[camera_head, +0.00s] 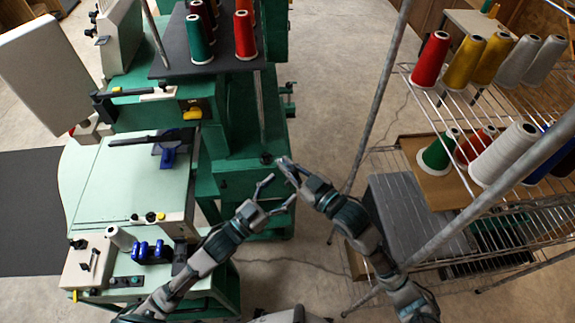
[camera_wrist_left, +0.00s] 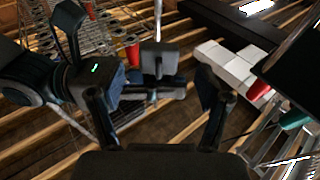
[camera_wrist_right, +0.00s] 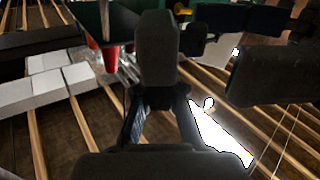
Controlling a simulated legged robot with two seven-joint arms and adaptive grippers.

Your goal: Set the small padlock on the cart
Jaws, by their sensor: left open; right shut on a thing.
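My right gripper (camera_head: 284,167) is in the middle of the head view, above the floor between the green machine and the wire-shelf cart (camera_head: 468,188). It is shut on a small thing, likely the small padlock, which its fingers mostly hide. In the right wrist view its dark fingers (camera_wrist_right: 158,85) come together and the held thing cannot be made out. My left gripper (camera_head: 281,191) is open and empty, just below the right one and close to it. In the left wrist view its fingers (camera_wrist_left: 155,100) stand apart, with parts of my right gripper beyond them.
Thread cones, including a red one (camera_head: 430,60) and a white one (camera_head: 503,153), stand on the cart's shelves. A grey box (camera_head: 412,215) sits low there. Slanted metal poles (camera_head: 383,85) edge the cart. The green embroidery machine (camera_head: 237,150) fills the left. Bare floor lies between.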

